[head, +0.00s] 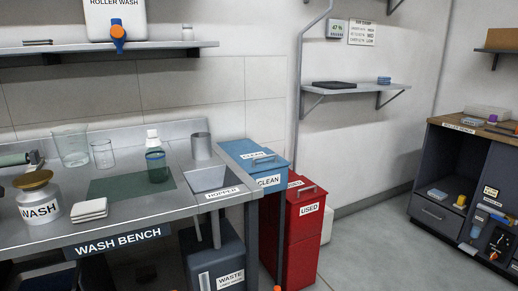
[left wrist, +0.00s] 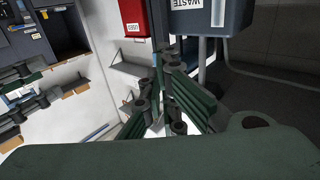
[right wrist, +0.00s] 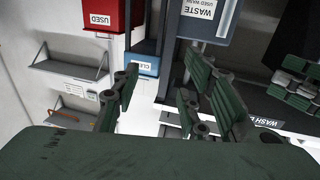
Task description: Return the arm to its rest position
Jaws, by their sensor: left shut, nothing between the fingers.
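My left gripper (left wrist: 168,62) shows in the left wrist view with its dark green fingers close together and nothing between them. My right gripper (right wrist: 160,78) shows in the right wrist view with its fingers spread apart and nothing between them. Neither gripper can be made out in the head view. Dark green jointed parts at the left of the left wrist view and at the right of the right wrist view look like my other arm's gripper.
The wash bench (head: 150,222) holds a WASH jar (head: 40,203), white pads (head: 89,209), beakers, a green-banded bottle (head: 156,165) and a hopper (head: 204,175). Blue CLEAN bin (head: 268,181), red USED bin (head: 306,230) and WASTE bin (head: 222,262) stand nearby. Floor (head: 375,250) is clear before the roller bench (head: 455,125).

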